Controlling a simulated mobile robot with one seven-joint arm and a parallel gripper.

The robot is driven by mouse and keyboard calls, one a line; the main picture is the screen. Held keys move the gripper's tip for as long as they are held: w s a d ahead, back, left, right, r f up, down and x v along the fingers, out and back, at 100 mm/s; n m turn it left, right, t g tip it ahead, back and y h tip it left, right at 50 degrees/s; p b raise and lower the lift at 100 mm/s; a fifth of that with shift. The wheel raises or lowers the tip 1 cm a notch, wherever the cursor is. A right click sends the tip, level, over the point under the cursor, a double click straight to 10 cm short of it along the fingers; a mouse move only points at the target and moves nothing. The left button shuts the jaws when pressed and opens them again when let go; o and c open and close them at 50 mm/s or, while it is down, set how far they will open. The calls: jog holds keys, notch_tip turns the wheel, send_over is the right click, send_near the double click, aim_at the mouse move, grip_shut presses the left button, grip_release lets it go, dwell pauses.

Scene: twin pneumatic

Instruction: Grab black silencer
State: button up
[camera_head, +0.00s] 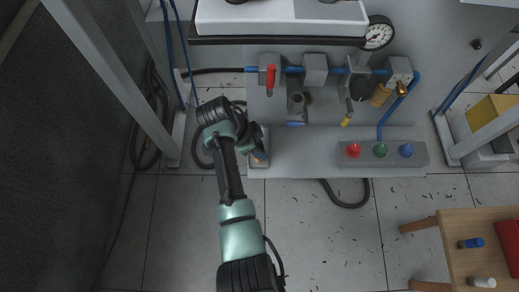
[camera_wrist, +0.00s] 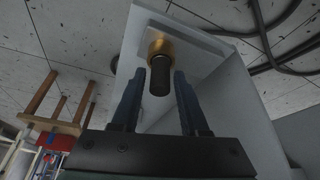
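The black silencer (camera_wrist: 159,78) is a short dark cylinder on a brass fitting (camera_wrist: 160,46), mounted on a grey block in the wrist view. My gripper (camera_wrist: 159,74) is open, with one finger to each side of the silencer in the picture. No contact shows, and I cannot tell how deep the silencer sits between the fingers. In the head view my gripper (camera_head: 260,152) is at the left end of the grey bench ledge, and the silencer there is hidden by my arm.
The panel carries valves with a red handle (camera_head: 271,78), blue tubing and a gauge (camera_head: 378,34). A button box (camera_head: 383,160) sits on the ledge to the right. A wooden table (camera_head: 455,235) stands at lower right. Black hoses lie nearby; the front floor is mostly clear.

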grip_shut()
jog(key=shift+r, duration=0.1)
